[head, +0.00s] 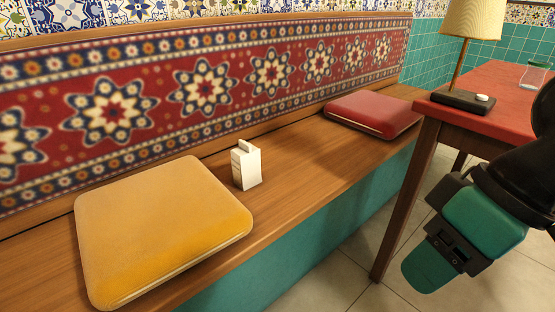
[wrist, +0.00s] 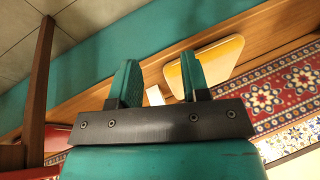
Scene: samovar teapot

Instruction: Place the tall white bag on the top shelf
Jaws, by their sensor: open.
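A small white carton-like bag (head: 246,166) stands upright on the wooden bench (head: 305,160), between a yellow cushion and a red cushion. It also shows in the wrist view (wrist: 155,95) as a small white shape between my fingers, farther off. My gripper (head: 428,268) is at the right of the head view, beside the table, well apart from the bag. In the wrist view my gripper (wrist: 158,80) has its two teal fingers spread wide with nothing held between them. No shelf can be made out in either view.
The yellow cushion (head: 160,225) lies left of the bag and the red cushion (head: 372,113) farther right. A red-topped table (head: 490,100) with a lamp (head: 472,40) and a glass jar (head: 533,75) stands at right. Tiled floor (head: 345,265) is clear before the bench.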

